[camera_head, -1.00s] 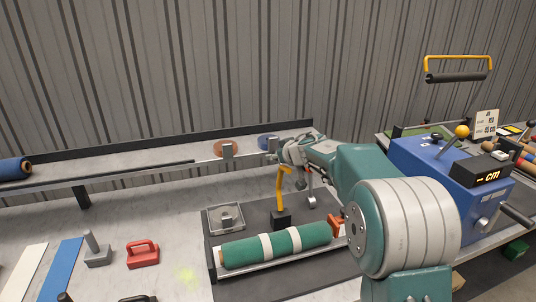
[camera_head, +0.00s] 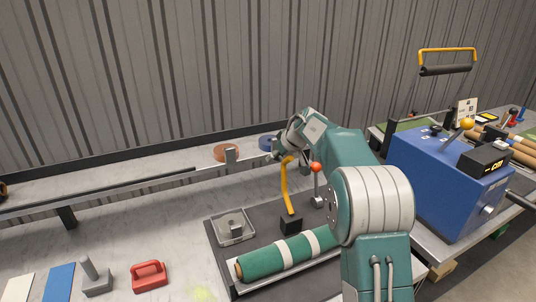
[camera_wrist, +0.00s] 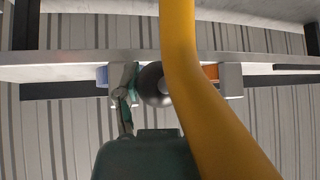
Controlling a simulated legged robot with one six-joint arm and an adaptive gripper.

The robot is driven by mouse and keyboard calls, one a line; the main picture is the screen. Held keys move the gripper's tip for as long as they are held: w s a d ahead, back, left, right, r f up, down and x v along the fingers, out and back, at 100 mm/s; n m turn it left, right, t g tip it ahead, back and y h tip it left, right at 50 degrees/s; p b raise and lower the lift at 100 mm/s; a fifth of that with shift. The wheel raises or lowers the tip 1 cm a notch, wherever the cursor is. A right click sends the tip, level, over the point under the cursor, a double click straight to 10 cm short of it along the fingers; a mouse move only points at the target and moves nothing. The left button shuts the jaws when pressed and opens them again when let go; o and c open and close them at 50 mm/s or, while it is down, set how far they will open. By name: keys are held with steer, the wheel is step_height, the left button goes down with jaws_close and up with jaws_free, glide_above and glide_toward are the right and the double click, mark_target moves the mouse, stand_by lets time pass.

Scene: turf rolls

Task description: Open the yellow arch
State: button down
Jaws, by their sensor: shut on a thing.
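The yellow arch (camera_head: 287,188) is a curved yellow bar rising from a small black block (camera_head: 291,224) behind the green roll. Its upper end leans slightly left and meets my gripper (camera_head: 282,152), which is shut on it; the exact contact is hard to see. In the wrist view the yellow arch (camera_wrist: 183,60) runs large and close from the top edge to the lower right, past my gripper (camera_wrist: 140,130). The fingertips are partly hidden there.
A green roll with white bands (camera_head: 262,262) lies in front. A red-knobbed lever (camera_head: 316,170) stands right of the arch, near my arm. A clear tray (camera_head: 232,226) is at left. A rail (camera_head: 130,188) runs behind. A blue machine (camera_head: 435,170) stands at right.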

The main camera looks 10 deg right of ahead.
steer(key=shift+w+a+f+g, duration=0.1)
steer(key=shift+w+f+g, duration=0.15)
steer(key=shift+w, duration=0.2)
steer(key=shift+r, duration=0.1)
steer(key=shift+c, duration=0.9)
jaws_free()
steer(key=v, duration=1.1)
steer(key=shift+s+r, duration=0.2)
steer(key=shift+r, duration=0.1)
